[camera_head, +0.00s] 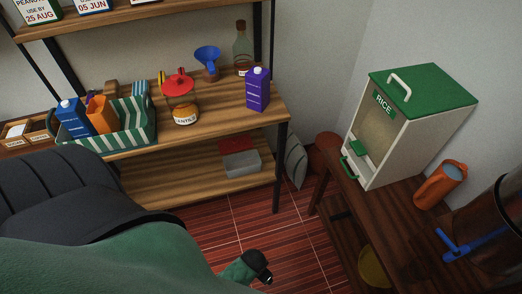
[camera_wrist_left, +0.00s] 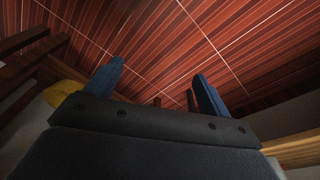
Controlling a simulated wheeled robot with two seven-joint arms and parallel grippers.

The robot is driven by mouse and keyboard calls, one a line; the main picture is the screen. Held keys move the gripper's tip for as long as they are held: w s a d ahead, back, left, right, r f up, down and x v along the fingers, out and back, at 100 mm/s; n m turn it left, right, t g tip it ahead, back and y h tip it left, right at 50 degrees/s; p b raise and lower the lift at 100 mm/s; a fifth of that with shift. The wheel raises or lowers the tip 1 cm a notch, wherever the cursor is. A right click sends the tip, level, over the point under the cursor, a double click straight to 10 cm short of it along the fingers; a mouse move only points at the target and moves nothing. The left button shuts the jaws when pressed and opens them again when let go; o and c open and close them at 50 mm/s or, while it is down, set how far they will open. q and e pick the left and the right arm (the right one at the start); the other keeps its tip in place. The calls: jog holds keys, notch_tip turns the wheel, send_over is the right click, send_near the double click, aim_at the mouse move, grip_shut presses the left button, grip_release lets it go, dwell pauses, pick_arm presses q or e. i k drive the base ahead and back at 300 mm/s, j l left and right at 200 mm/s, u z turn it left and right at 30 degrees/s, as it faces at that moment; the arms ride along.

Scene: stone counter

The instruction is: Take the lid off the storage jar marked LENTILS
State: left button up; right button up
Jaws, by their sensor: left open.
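I cannot make out a storage jar marked LENTILS in either view. In the head view, a small jar (camera_head: 186,115) with a pale label stands on the wooden shelf under a red round thing; I cannot read its label surely. My left gripper (camera_wrist_left: 158,88) shows in the left wrist view with its two blue fingers wide apart and nothing between them, above the red floor. In the head view I cannot pick out its fingers. My right gripper is in neither view.
The shelf holds a striped basket (camera_head: 130,124), a blue funnel (camera_head: 208,55), a bottle (camera_head: 242,50) and a purple carton (camera_head: 257,90). Red floor (camera_head: 215,220) lies between.

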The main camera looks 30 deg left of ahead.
aim_at(177, 86)
jog(key=j+u, duration=0.1)
jog(key=u, duration=1.55)
